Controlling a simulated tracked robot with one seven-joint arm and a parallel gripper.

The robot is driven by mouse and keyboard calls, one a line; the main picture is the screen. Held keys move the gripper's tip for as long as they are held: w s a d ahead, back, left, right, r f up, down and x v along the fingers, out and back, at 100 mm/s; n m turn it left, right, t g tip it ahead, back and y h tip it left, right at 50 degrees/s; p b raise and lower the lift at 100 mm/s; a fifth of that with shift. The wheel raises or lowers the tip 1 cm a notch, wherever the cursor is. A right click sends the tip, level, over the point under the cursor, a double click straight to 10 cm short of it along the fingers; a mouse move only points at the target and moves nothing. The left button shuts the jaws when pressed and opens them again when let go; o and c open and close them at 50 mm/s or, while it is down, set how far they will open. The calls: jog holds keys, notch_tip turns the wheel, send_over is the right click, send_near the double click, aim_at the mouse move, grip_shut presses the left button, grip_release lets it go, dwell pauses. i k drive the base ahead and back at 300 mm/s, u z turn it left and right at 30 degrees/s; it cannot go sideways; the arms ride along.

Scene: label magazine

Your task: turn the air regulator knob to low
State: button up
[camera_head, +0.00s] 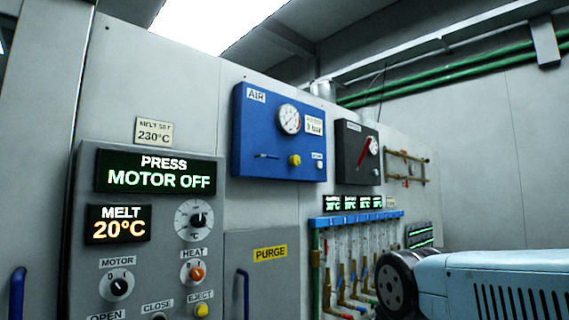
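The blue panel labelled AIR (246,140) is on the grey wall at the upper middle. It carries a round white pressure gauge (289,119), with a small cream label beside it that seems to give a value in bar. Below the gauge is a yellow knob (295,160), likely the air regulator knob. A small lever (266,156) is left of it and a small pale round part (319,164) right of it. The knob's setting is too small to read. My light blue arm enters at lower right, below and right of the panel. My gripper is not in view.
A grey control panel (177,268) at left has MOTOR OFF and 20°C displays, dials and a yellow eject button. A dark panel with a red lever (363,151) is right of AIR. Below it stand flow tubes under a blue manifold (340,221). Blue handles (243,292) stick out low.

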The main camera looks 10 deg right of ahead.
aim_at(294, 161)
jog(key=i, duration=0.9)
jog(key=z, duration=0.05)
